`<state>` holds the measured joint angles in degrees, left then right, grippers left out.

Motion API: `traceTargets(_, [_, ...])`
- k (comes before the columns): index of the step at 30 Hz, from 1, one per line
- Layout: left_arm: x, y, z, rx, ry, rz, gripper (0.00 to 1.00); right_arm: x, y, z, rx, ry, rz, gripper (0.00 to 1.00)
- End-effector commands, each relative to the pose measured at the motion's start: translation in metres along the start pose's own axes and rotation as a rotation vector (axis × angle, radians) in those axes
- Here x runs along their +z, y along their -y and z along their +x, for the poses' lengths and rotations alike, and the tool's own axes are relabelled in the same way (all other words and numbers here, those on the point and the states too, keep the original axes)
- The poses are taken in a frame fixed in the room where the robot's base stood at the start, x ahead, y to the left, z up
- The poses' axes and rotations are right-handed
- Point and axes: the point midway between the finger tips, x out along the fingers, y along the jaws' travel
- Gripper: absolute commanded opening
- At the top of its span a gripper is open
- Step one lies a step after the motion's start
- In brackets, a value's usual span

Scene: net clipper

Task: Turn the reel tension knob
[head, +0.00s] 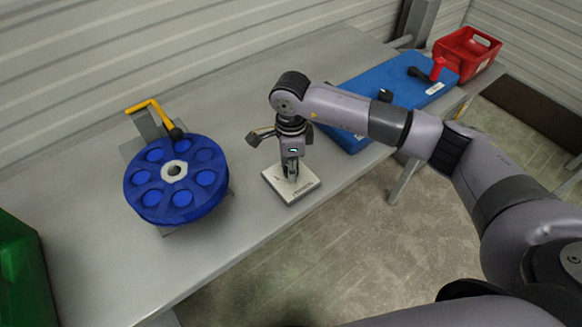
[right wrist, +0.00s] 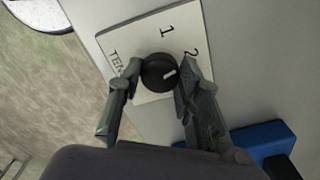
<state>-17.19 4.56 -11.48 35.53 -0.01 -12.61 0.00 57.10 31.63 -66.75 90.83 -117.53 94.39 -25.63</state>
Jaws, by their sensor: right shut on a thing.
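The tension knob (right wrist: 160,72) is round and black with a white pointer line. It sits on a pale plate (right wrist: 118,38) marked "1", "2" and "TEN", the rest of the word being hidden. In the head view the plate (head: 306,184) lies near the front edge of the table. My right gripper (right wrist: 158,76) points down over the plate and is shut on the knob, one finger on each side. In the head view my right gripper (head: 291,172) hides the knob. The blue reel (head: 154,188) with round holes stands left of the plate. My left gripper is not in view.
A blue case (head: 345,137) lies right of the plate, partly behind my right arm. A red crate (head: 462,62) stands at the far right end. A green container (head: 22,270) is at the left edge.

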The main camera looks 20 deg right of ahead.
Motion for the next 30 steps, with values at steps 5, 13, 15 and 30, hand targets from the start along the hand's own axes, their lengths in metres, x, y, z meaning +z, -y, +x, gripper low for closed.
traceTargets(5, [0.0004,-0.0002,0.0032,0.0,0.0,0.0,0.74,-0.0003,0.0011,-0.0006,-0.003,0.0,0.042,0.04])
traceTargets(13, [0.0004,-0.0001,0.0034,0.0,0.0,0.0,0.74,-0.0004,0.0012,-0.0012,-0.003,0.0,0.056,0.04])
traceTargets(15, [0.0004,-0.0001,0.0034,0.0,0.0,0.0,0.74,-0.0004,0.0012,-0.0013,-0.004,0.0,0.055,0.04])
traceTargets(30, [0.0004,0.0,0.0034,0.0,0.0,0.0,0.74,-0.0003,0.0006,-0.0005,-0.002,0.0,0.054,0.53])
